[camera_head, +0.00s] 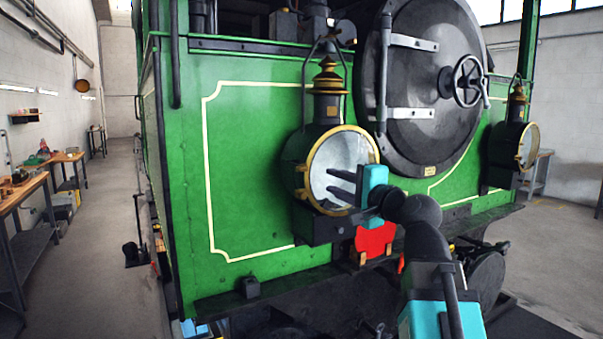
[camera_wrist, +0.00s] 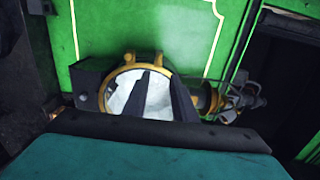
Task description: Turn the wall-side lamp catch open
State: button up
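The wall-side lamp (camera_head: 325,160) is the left one on the green engine front, with a black body, brass chimney and round glass in a brass rim. Its door looks shut. Two small brass tabs show on its left side; in the wrist view the lamp (camera_wrist: 130,82) lies sideways and these tabs are along its top. I cannot make out the catch; the lamp's right edge is hidden by my gripper. My gripper (camera_head: 342,185) is open and empty, its dark fingers in front of the glass. Its fingers (camera_wrist: 160,98) overlap the glass in the wrist view; contact cannot be told.
A second lamp (camera_head: 516,145) sits at the right of the round smokebox door (camera_head: 425,85). A red block (camera_head: 374,241) is below the wall-side lamp.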

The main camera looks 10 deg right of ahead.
aim_at(303, 170)
jog(key=shift+w, duration=0.15)
jog(key=shift+p+x, duration=1.55)
jog(key=shift+x, duration=5.25)
jog(key=shift+f, duration=0.1)
